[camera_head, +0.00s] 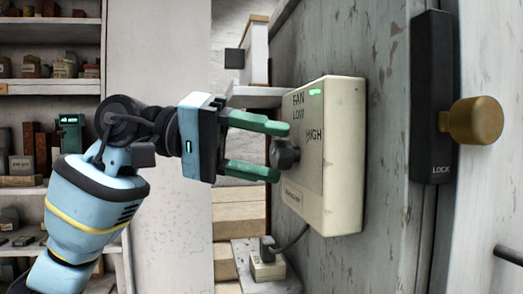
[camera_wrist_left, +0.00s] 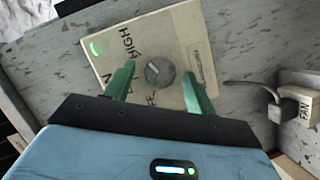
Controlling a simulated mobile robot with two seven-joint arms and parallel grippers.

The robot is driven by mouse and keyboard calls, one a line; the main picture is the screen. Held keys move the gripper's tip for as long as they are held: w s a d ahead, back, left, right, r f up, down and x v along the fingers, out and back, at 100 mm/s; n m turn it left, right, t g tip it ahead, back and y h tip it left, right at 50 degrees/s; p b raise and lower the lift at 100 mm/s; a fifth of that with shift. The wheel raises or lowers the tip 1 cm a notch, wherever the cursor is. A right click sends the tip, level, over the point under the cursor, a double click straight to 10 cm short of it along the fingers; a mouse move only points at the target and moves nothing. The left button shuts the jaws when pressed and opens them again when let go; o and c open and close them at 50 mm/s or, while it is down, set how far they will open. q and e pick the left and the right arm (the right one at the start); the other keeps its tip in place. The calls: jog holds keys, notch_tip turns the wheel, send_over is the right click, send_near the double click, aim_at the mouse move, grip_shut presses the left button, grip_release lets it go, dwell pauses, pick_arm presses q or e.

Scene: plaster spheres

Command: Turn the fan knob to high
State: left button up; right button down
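The fan control box (camera_head: 345,150) is a cream panel on the grey wall, marked FAN, LOW and HIGH. Its grey round knob (camera_head: 285,155) faces my left gripper (camera_head: 277,151). In the left wrist view, the knob (camera_wrist_left: 160,73) has a pale mark on its upper-left part, and HIGH is printed up and left of it. The left gripper's green fingers are open, one on each side of the knob, with visible gaps in the left wrist view. The fingers partly hide the other labels. My right gripper is not in view.
A green light (camera_head: 315,92) glows on the box. A cable runs from the box to a plug block (camera_head: 267,268) below. A black LOCK plate (camera_head: 431,100) with a brass knob (camera_head: 473,120) is at right. Shelves (camera_head: 50,87) stand at far left.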

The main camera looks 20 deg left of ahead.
pick_arm(q)
jog(key=b+v, duration=0.1)
jog(key=v, duration=0.7)
dwell(0.7)
